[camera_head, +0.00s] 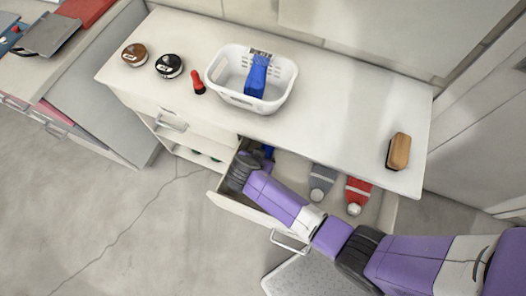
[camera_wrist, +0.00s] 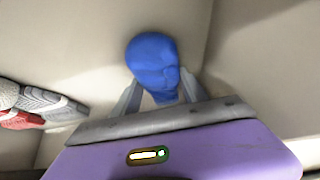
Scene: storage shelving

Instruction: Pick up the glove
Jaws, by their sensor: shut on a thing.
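A blue rounded thing, which appears to be the glove (camera_wrist: 152,60), sits between the fingers of my gripper (camera_wrist: 158,94) in the wrist view. My gripper is shut on its near part. In the head view my arm reaches into the left part of the open drawer, and only a little of the blue glove (camera_head: 268,150) shows beyond the wrist. The fingertips are hidden there. I cannot tell whether the glove still touches the drawer floor.
The open drawer (camera_head: 250,209) also holds a grey tube (camera_head: 321,182) and a red tube (camera_head: 357,193) at right. Above, the countertop (camera_head: 340,110) carries a white basket (camera_head: 222,88) with a blue item (camera_head: 257,77), two round tins, a red-and-black piece and a brush (camera_head: 399,151).

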